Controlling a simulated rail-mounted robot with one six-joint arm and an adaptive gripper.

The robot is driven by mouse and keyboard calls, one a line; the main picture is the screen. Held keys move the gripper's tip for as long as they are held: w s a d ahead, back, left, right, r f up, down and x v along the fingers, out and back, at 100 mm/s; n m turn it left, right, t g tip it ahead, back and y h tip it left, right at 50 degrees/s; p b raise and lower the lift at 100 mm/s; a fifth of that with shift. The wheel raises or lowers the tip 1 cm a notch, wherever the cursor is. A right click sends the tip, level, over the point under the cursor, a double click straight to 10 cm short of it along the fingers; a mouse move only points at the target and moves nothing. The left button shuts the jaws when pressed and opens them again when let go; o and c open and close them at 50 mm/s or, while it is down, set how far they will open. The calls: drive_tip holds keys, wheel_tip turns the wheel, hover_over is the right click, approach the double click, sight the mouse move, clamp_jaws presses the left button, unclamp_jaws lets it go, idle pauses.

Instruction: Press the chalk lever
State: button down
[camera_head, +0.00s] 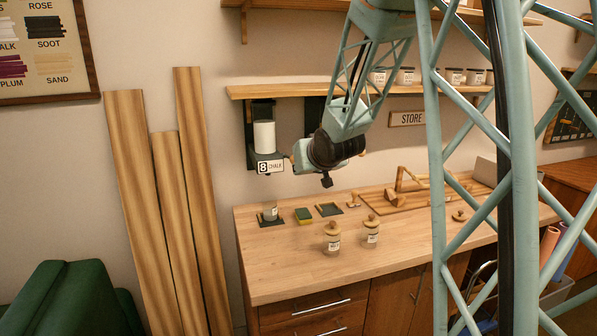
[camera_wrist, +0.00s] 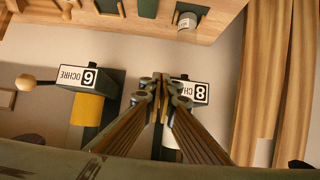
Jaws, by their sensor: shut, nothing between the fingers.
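The chalk dispenser (camera_head: 264,138) hangs under the shelf at the left in the head view, with a white cylinder and an "8 CHALK" label (camera_head: 270,166). In the wrist view the same label (camera_wrist: 192,92) is partly covered by my gripper (camera_wrist: 162,78). My gripper's fingers are together and empty. The chalk lever cannot be made out clearly; my fingers cover the area left of the label in the wrist view. Whether they touch it I cannot tell. In the head view my wrist is just right of the chalk label and the fingertips are not clear.
The ochre dispenser (camera_wrist: 98,80) is beside chalk, its lever knob (camera_wrist: 25,82) sticking out. Under chalk a jar (camera_head: 270,212) stands on the workbench (camera_head: 300,265). Two lidded jars (camera_head: 332,237) stand nearer the front. Tall planks (camera_head: 200,190) lean on the wall at left.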

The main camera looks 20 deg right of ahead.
drive_tip(key=s+a+r+p, duration=0.1)
drive_tip(key=s+r, duration=0.1)
drive_tip(key=s, duration=0.7)
drive_tip(key=shift+r, duration=0.2)
drive_tip(key=shift+w, duration=0.1)
idle(1.9)
